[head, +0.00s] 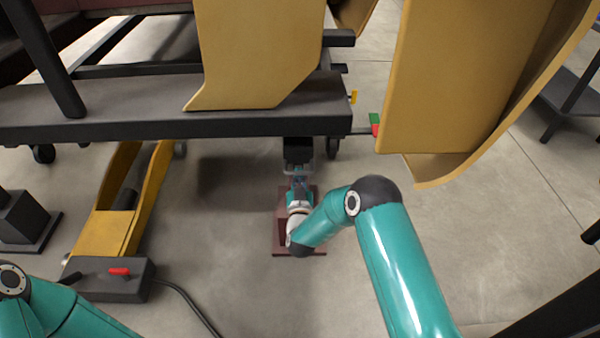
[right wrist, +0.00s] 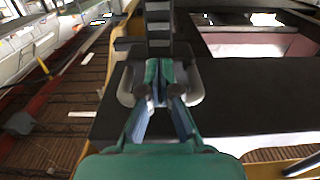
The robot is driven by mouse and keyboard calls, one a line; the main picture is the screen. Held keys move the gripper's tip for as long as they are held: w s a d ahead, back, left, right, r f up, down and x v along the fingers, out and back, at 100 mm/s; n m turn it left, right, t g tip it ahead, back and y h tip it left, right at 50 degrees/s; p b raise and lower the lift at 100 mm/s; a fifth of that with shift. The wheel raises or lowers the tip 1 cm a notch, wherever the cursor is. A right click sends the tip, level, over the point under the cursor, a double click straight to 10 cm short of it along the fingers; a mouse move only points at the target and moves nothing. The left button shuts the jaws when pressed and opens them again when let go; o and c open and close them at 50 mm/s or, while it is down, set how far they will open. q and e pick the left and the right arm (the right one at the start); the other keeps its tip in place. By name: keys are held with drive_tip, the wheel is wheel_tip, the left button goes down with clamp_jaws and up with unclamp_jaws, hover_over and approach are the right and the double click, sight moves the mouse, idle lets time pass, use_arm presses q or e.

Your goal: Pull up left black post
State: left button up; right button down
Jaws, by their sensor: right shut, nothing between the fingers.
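A black post top (head: 297,150) shows just below the front edge of the dark cart, above a dark red stand (head: 280,247) on the floor. My right gripper (head: 299,172) reaches in just in front of it, over the stand; my arm hides part of the stand. In the right wrist view the fingers (right wrist: 160,92) are together with nothing between them, and a dark upright post (right wrist: 158,28) with lighter bands stands beyond them. I cannot tell whether they touch it. My left arm enters at lower left in the head view; its gripper is out of frame.
The dark cart frame (head: 180,112) carries large yellow shells (head: 255,50), and another (head: 450,90) hangs close to my right arm. A yellow jack (head: 110,225) with a dark box (head: 105,278) and cable is at left. A dark block (head: 18,218) stands at far left. Floor between is clear.

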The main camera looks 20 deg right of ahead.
drive_tip(key=shift+r+p, duration=1.05)
drive_tip(key=shift+r, duration=1)
drive_tip(key=shift+f+b, duration=1.3)
drive_tip(key=shift+f, duration=0.15)
drive_tip(key=p+v, duration=0.1)
drive_tip(key=v, duration=0.8)
drive_tip(key=shift+p, duration=0.4)
